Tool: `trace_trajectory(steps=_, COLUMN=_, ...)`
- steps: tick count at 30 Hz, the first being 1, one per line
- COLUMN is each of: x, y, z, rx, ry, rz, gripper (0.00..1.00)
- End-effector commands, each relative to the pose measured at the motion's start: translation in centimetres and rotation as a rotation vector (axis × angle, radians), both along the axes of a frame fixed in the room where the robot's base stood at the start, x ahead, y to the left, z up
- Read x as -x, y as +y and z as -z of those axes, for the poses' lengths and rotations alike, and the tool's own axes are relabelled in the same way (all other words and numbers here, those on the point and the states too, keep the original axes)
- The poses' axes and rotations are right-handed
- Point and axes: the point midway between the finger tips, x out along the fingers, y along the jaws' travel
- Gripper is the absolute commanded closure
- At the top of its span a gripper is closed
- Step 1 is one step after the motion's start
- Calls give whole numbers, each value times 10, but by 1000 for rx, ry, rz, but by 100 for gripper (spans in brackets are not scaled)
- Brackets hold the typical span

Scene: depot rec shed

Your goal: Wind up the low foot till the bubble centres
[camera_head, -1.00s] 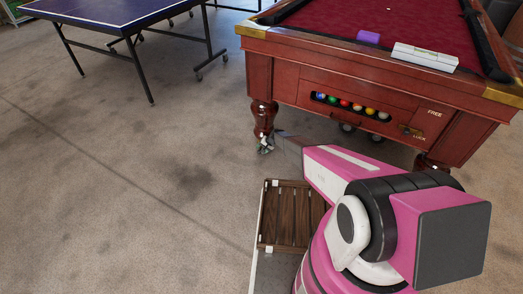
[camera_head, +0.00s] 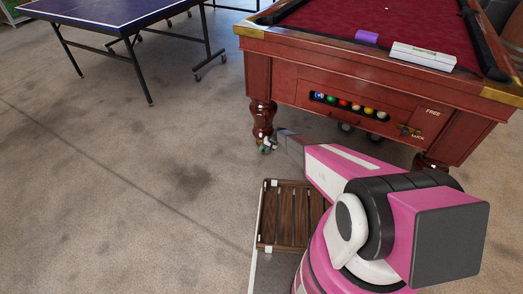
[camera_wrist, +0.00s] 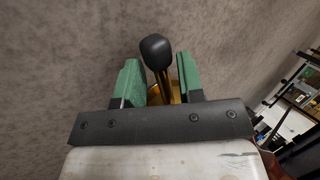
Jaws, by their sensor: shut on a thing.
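The pool table (camera_head: 285,82) stands at the upper right, with its near left leg (camera_head: 262,118) in view. A long white level (camera_head: 424,56) lies on its near rail; its bubble is too small to read. My gripper (camera_head: 267,146) is low at the bottom of that leg, and the foot is mostly hidden there. In the wrist view, the green fingers of my gripper (camera_wrist: 160,82) are on either side of a brass lever (camera_wrist: 162,84) with a black knob (camera_wrist: 155,47). The gripper is shut on this lever. Part of a brass round piece shows behind the fingers.
A purple block (camera_head: 367,37) lies beside the level. Coloured balls (camera_head: 345,104) sit in the table's front slot. A blue table-tennis table (camera_head: 110,14) stands at the upper left. The concrete floor (camera_head: 120,190) at left is clear.

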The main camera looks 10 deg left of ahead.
Motion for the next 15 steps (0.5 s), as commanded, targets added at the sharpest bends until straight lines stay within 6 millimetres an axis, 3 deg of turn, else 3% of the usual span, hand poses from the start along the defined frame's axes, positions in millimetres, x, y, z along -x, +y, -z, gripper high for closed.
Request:
trace_trajectory(steps=9, x=0, y=-2, z=1, rx=0, ry=1, rz=-18, gripper=100)
trace_trajectory(steps=10, x=0, y=-2, z=1, rx=0, ry=1, rz=-18, gripper=62)
trace_trajectory(steps=12, x=0, y=-2, z=1, rx=0, ry=1, rz=-18, gripper=42)
trace_trajectory(steps=15, x=0, y=-2, z=1, rx=0, ry=1, rz=-18, gripper=42)
